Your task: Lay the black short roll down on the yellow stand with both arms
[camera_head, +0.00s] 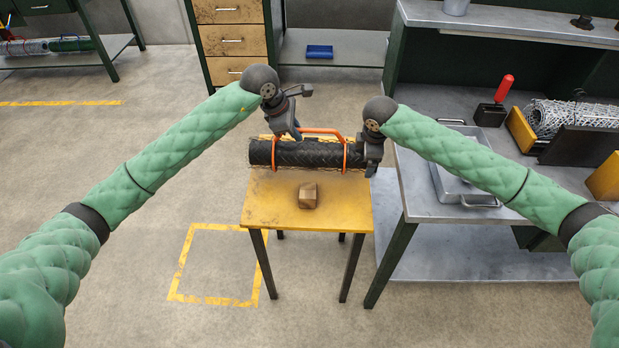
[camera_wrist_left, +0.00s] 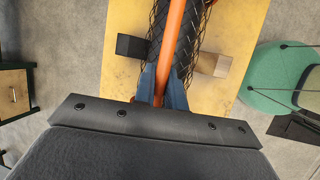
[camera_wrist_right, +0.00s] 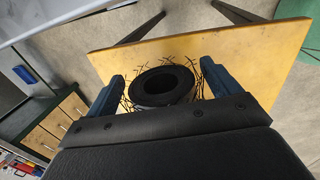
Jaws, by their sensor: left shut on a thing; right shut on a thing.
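The black short roll (camera_head: 315,155) is a dark mesh cylinder with an orange carrying handle (camera_head: 322,131). It lies level, left to right, over the back part of the yellow stand (camera_head: 270,207); I cannot tell whether it touches the stand. My left gripper (camera_head: 293,130) is shut on the orange handle, seen closely in the left wrist view (camera_wrist_left: 163,80). My right gripper (camera_head: 371,163) is shut on the roll's right end; the right wrist view shows its fingers (camera_wrist_right: 163,72) either side of the hollow end (camera_wrist_right: 160,85).
A wooden block (camera_head: 308,195) sits on the stand in front of the roll. A black block (camera_wrist_left: 132,45) shows on the roll's other side. A grey workbench (camera_head: 425,200) stands close to the stand's right. A yellow-taped square (camera_head: 213,299) marks floor at the left.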

